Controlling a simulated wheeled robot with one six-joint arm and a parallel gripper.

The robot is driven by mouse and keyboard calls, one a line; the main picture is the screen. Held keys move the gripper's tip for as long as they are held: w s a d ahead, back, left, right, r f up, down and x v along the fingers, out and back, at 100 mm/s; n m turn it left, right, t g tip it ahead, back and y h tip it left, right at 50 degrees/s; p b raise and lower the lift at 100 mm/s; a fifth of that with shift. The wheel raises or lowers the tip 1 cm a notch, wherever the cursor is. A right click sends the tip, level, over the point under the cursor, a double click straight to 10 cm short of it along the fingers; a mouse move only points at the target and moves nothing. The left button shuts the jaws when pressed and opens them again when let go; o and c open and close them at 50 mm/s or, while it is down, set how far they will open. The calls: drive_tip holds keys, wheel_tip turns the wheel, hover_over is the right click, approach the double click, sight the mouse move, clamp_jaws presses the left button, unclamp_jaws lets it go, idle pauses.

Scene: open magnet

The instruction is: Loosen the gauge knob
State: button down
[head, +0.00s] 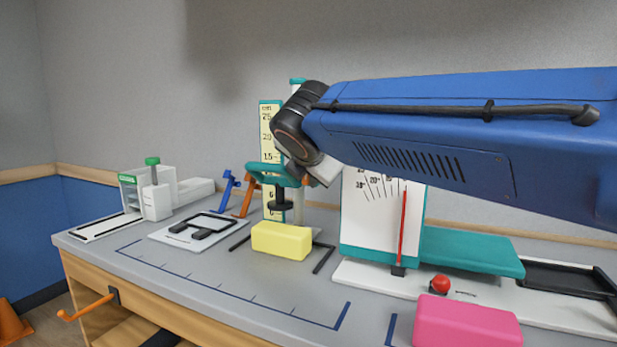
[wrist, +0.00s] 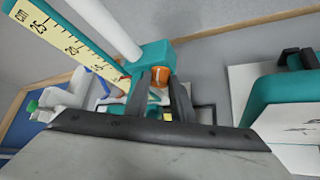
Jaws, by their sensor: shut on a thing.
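The height gauge has a cream cm scale (head: 269,135) and a teal slider (head: 272,172) with a black foot (head: 280,200) hanging over a yellow block (head: 282,241). In the wrist view, the slider (wrist: 155,55) rides by a white post, and the orange gauge knob (wrist: 160,77) is on its near side. My gripper (wrist: 160,95) is shut on the knob, one dark finger on either side. In the head view, the gripper is small and partly hidden by my wrist, so the knob hardly shows there.
A dial stand with a red needle (head: 403,225) is close on the right, with a teal platform (head: 470,252). A pink block (head: 466,322) and a red knob (head: 440,283) are in front. A white device with a green knob (head: 152,161) stands left. The front middle of the bench is clear.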

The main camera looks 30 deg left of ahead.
drive_tip(key=shift+a+r+n+h, duration=0.1)
drive_tip(key=shift+n+h, duration=0.25)
drive_tip(key=shift+h, duration=0.2)
drive_tip(key=shift+a+r+n+h, duration=0.1)
drive_tip(key=shift+n+h, duration=0.25)
drive_tip(key=shift+h, duration=0.2)
drive_tip(key=c, duration=1.5)
unclamp_jaws()
drive_tip(key=shift+c, duration=0.2)
